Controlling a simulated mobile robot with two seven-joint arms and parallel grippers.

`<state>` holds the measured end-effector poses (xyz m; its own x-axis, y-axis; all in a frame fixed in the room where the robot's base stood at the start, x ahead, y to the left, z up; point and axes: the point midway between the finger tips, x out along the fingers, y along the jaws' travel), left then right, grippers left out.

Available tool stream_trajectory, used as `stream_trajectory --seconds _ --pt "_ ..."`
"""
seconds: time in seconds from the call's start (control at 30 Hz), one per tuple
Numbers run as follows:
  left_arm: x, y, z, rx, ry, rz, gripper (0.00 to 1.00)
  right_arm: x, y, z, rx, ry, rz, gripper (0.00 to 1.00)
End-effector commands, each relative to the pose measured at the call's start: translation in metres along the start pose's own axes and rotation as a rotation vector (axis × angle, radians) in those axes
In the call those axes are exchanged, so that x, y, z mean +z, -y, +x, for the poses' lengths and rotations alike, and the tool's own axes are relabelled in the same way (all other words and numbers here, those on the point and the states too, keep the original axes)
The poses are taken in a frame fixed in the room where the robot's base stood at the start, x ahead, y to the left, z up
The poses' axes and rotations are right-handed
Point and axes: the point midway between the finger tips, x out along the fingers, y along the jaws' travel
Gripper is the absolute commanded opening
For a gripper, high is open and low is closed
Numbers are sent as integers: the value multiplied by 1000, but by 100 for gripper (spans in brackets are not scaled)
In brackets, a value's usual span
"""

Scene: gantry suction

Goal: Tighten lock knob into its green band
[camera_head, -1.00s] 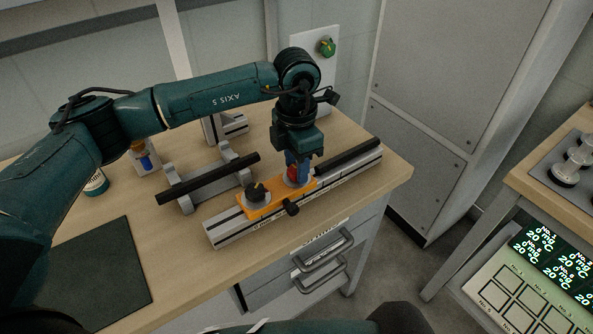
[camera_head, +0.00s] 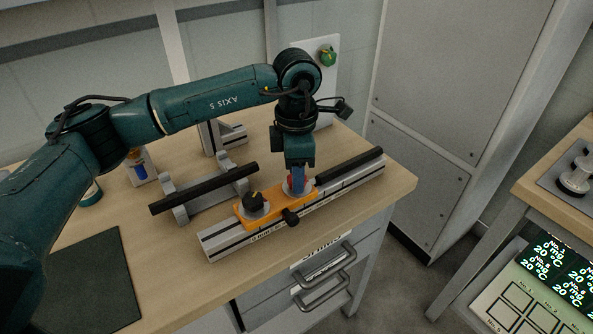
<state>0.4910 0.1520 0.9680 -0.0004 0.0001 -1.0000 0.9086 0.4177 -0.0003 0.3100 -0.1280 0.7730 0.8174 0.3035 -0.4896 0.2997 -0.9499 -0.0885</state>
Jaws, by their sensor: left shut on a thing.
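An orange carriage (camera_head: 275,208) sits on a pale rail (camera_head: 222,242) at the front of the wooden bench. A red knob (camera_head: 288,184) stands on a light disc at the carriage's right end. My left gripper (camera_head: 297,187) points straight down and its blue fingers are shut on this red knob, hiding much of it. A black-topped knob (camera_head: 254,203) stands at the carriage's left end, and a small black knob (camera_head: 291,217) sticks out of its front. No green band can be made out. My right gripper is out of view.
A black bar (camera_head: 205,188) on grey stands lies behind the rail. A dark mat (camera_head: 88,280) is at the left. A white panel with a green button (camera_head: 327,56) stands behind. Drawers with handles (camera_head: 325,288) are below the bench front.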

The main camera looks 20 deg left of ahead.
Motion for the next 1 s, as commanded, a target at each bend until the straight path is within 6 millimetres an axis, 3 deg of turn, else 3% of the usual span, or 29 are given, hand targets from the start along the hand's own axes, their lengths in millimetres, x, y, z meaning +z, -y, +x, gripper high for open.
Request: stream_trajectory --seconds 0.13,0.17,0.4,0.77,1.0 --pt "0 0 -1 1 1 -1 13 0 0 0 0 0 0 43" --pt "0 0 -1 1 1 -1 37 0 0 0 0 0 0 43" --pt "0 0 -1 0 1 -2 57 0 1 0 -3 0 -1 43" --pt "0 -1 -8 2 1 -2 57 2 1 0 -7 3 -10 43" --pt "1 -1 -54 5 5 -2 57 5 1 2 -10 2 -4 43"
